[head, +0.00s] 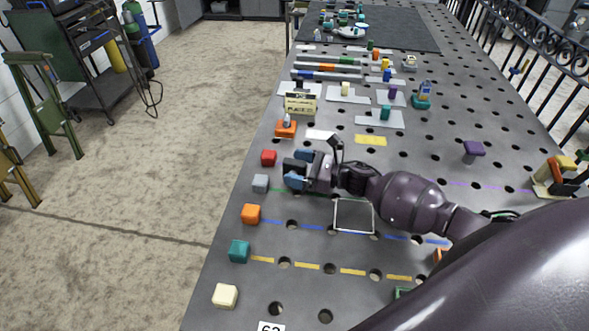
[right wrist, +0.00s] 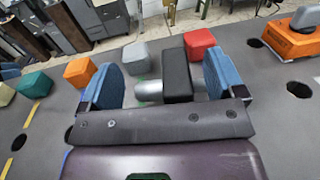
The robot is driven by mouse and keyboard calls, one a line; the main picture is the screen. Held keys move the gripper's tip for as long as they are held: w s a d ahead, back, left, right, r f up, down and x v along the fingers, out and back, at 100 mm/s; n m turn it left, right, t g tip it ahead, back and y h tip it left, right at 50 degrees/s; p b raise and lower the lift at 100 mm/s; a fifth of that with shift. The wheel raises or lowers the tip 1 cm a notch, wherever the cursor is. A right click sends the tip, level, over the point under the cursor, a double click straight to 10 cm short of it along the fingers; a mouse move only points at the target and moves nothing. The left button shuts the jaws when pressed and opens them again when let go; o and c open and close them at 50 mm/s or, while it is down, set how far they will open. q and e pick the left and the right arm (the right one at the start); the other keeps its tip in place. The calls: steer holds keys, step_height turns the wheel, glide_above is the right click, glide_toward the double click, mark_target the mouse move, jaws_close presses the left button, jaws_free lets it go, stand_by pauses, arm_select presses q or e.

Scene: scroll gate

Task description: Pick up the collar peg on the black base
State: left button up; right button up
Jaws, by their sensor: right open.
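A black block (right wrist: 176,72) with a light grey round piece (right wrist: 147,92) showing at its sides lies between my right gripper's fingers in the right wrist view; it looks like the collar peg and its black base. My right gripper (right wrist: 165,80) is open, with one blue finger on each side of them, and I cannot tell whether either finger touches. In the head view my right gripper (head: 296,169) is low over the table's left side, and the black base (head: 290,166) shows partly between the blue fingers. My left gripper is not in view.
Along the table's left edge stand a red cube (head: 268,158), a grey cube (head: 260,184), an orange cube (head: 251,214), a teal cube (head: 239,251) and a cream cube (head: 225,296). An orange base with a grey top (head: 286,129) stands beyond. A purple block (head: 473,151) stands right.

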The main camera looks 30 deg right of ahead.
steer(key=shift+w, duration=0.1)
steer(key=shift+a, duration=0.1)
jaws_close()
stand_by(0.4)
